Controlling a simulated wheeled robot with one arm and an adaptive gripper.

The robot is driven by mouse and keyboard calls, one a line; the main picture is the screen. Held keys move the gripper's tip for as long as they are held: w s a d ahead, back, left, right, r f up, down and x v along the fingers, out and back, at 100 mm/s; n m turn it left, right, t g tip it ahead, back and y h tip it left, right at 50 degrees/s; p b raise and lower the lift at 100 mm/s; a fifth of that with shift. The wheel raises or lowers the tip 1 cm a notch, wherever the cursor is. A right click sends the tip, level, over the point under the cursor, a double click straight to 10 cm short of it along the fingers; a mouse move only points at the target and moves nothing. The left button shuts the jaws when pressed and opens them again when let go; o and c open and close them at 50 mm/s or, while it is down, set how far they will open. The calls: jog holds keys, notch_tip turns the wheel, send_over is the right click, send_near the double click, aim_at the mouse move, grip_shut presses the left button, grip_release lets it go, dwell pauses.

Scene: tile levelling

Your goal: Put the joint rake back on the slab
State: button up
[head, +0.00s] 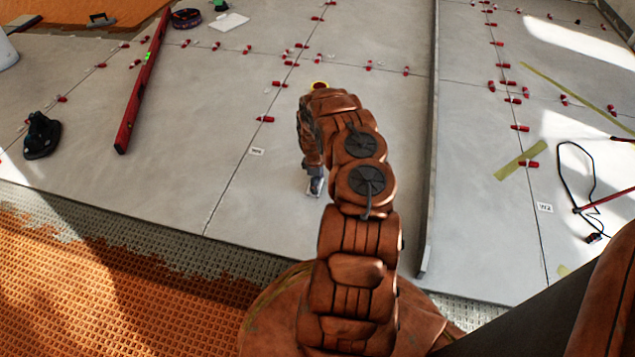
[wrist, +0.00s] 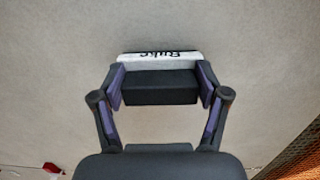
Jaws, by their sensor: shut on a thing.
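My gripper (wrist: 161,84) is shut on the joint rake (wrist: 158,94), a dark block with a white label strip whose lettering appears upside down. The two fingers press on its left and right sides. In the head view my gripper (head: 315,186) hangs low over the grey slab (head: 265,200), and my arm hides much of it. The slab also fills the background in the wrist view (wrist: 60,80). I cannot tell whether the rake touches the slab or is just above it.
A red level (head: 140,90) and a black suction lifter (head: 42,135) lie at the left. Red clips (head: 265,119) line the tile joints. A long grey straightedge (head: 431,150) runs to my gripper's right. A black cable loop (head: 575,165) lies at far right. Orange matting (head: 80,290) borders the slab's front.

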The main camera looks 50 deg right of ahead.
jog(key=o, duration=1.8)
jog(key=shift+c, duration=0.2)
notch_tip(320, 180, up, 13)
jog(key=p, duration=0.4)
jog(key=s+a+r+m+g, duration=0.1)
jog(key=s+a+r+m, duration=0.1)
jog(key=a+r, duration=0.95)
jog(key=s+a+r+m, duration=0.25)
jog(key=a+r, duration=0.65)
jog(key=r, duration=0.6)
jog(key=s+a+r, duration=0.5)
jog(key=s+a, duration=0.5)
jog(key=s, duration=0.2)
jog(key=s+a+r+g, duration=0.1)
jog(key=s+a+r, duration=0.5)
jog(key=s+a, duration=0.5)
jog(key=shift+s+a+r+m+g, duration=0.15)
jog(key=shift+s+r+m+g, duration=0.15)
jog(key=shift+s, duration=0.85)
jog(key=shift+y, duration=0.3)
